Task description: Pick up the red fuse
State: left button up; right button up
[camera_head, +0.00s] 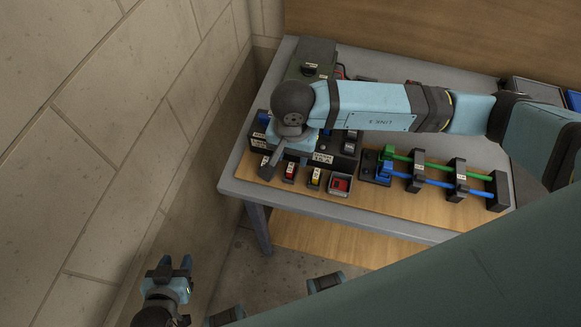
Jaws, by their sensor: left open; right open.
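A small red piece in a black holder (291,170) stands near the table's front left edge, beside a similar yellow piece (315,177). Another red piece (340,185) lies in a small grey tray to their right. These pieces are too small to tell for certain which is the red fuse. My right gripper (273,163) reaches in from the right, over the black labelled block, its visible finger just left of the red piece in the holder. It is open, partly hidden by its own wrist. My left gripper (176,264) is open and empty, low at left, off the table.
The black block (346,160) with labels and blue parts sits behind the small pieces. To the right is a rack with green and blue rods (430,182). The grey table (236,186) stands close to a block wall on the left.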

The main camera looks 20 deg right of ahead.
aim_at(292, 163)
jog(key=shift+f, duration=1.8)
grip_shut()
jog(key=shift+r, duration=0.15)
